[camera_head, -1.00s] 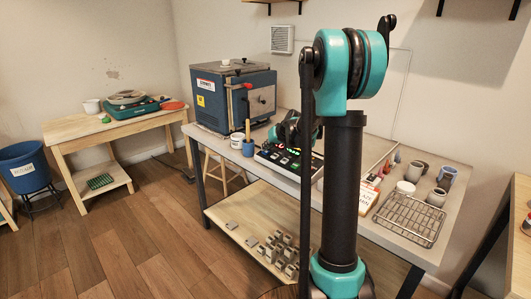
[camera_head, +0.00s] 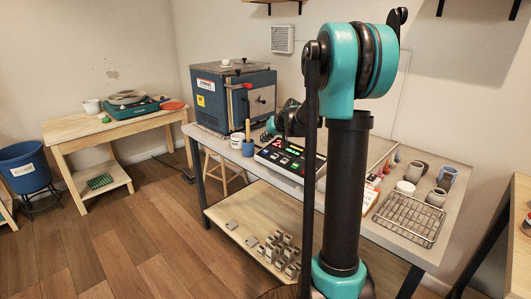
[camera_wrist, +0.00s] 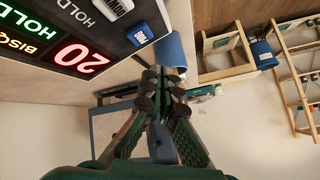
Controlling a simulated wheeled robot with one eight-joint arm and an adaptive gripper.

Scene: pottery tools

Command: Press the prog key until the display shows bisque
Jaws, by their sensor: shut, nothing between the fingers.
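The black kiln controller (camera_head: 287,158) lies on the grey table in front of the kiln, its lit display and keys facing up. In the wrist view the controller (camera_wrist: 100,55) fills the top left. Its display (camera_wrist: 70,50) shows a red 20, a green HOLD and yellowish letters reading BISQ, cut off by the frame edge. My gripper (camera_wrist: 160,78) is shut and empty, apart from the panel. In the head view its tips are hard to make out near the kiln.
The blue kiln (camera_head: 234,96) stands behind the controller. A blue cup (camera_head: 248,148) holding a wooden-handled tool and a white cup (camera_head: 236,141) stand left of it. A wire rack (camera_head: 408,218) and several jars occupy the table's right end.

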